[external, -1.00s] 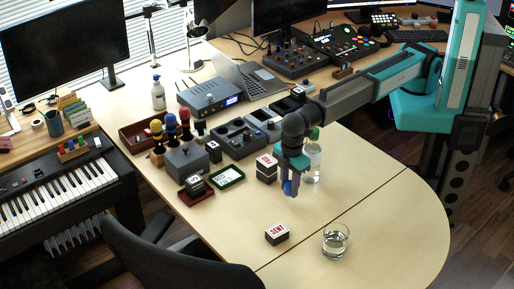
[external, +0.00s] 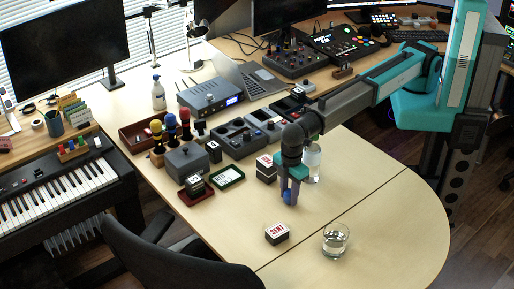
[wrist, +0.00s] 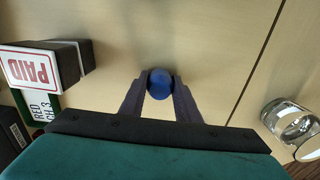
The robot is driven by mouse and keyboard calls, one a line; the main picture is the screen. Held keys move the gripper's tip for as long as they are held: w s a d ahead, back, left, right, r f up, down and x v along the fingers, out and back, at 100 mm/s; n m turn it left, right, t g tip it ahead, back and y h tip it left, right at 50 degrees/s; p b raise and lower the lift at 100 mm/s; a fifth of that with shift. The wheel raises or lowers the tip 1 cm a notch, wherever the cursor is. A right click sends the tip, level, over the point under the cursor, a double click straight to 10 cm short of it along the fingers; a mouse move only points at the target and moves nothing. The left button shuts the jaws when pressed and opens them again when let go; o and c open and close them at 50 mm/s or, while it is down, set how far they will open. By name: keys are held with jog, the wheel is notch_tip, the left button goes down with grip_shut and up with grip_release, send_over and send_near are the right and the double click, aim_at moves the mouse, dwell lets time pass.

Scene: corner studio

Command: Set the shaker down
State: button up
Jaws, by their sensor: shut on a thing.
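The shaker (external: 288,197) shows as a small blue rounded thing between the fingers of my gripper (external: 289,200) in the external view. In the wrist view the blue shaker (wrist: 160,83) sits between the two fingertips of my gripper (wrist: 161,85), which are shut on it. The fingers point down at the pale table (external: 345,195). I cannot tell whether the shaker touches the tabletop.
A PAID stamp block (wrist: 40,66) is left in the wrist view, and a SENT block (external: 277,233) stands nearer the table's front. A glass of water (external: 335,240) is front right. A clear bottle (external: 312,163) stands close behind my gripper. Bare table lies around it.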

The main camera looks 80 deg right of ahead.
aim_at(289, 191)
jog(key=shift+f, duration=0.1)
jog(key=o, duration=1)
jog(key=shift+r+b, duration=0.9)
jog(key=shift+r, duration=5.25)
